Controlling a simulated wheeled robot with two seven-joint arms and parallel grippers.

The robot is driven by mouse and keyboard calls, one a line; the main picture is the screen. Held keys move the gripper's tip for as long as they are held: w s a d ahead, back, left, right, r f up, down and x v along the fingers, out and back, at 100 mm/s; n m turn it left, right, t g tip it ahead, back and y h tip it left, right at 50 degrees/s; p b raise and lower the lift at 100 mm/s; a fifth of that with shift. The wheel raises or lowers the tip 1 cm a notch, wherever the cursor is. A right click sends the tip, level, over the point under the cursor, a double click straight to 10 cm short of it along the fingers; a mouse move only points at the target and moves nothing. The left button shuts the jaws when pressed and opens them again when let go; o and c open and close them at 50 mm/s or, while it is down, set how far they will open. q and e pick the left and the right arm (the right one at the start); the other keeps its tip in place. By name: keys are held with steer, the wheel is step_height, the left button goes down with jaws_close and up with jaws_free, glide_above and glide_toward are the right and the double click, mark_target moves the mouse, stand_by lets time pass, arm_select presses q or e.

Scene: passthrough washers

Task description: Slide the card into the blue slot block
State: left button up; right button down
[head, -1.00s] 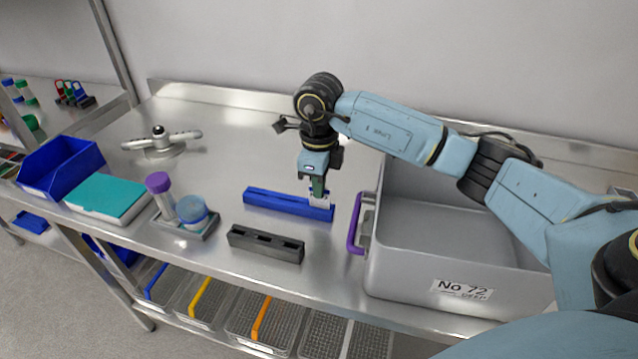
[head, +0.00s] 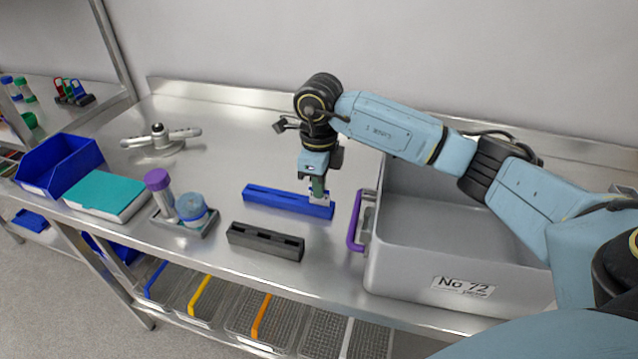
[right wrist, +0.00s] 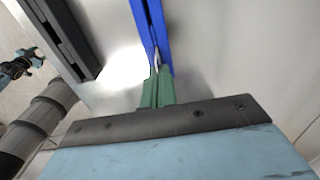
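The blue slot block (head: 288,202) lies on the steel table, a long bar with a groove along its top. My right gripper (head: 319,190) points down over the block's right end, its green fingers close together. It is shut on a small pale card (head: 320,198), mostly hidden by the fingers. In the right wrist view the card (right wrist: 157,60) shows as a thin pale strip between the fingertips, in line with the groove of the blue block (right wrist: 158,28). How deep it sits in the groove I cannot tell. My left gripper is outside the head view.
A black slotted block (head: 265,242) lies in front of the blue one. A grey bin (head: 440,225) with a purple handle (head: 355,222) stands close at right. A tube rack (head: 185,222), a teal-topped box (head: 105,195) and a blue bin (head: 60,165) are at left.

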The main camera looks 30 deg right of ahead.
steer(key=shift+f, duration=0.25)
steer(key=c, duration=2.1)
jaws_free()
steer(key=shift+c, duration=0.2)
steer(key=o, duration=1)
steer(key=shift+r, duration=0.1)
steer(key=shift+r+p, duration=2.3)
steer(key=shift+r, duration=1.1)
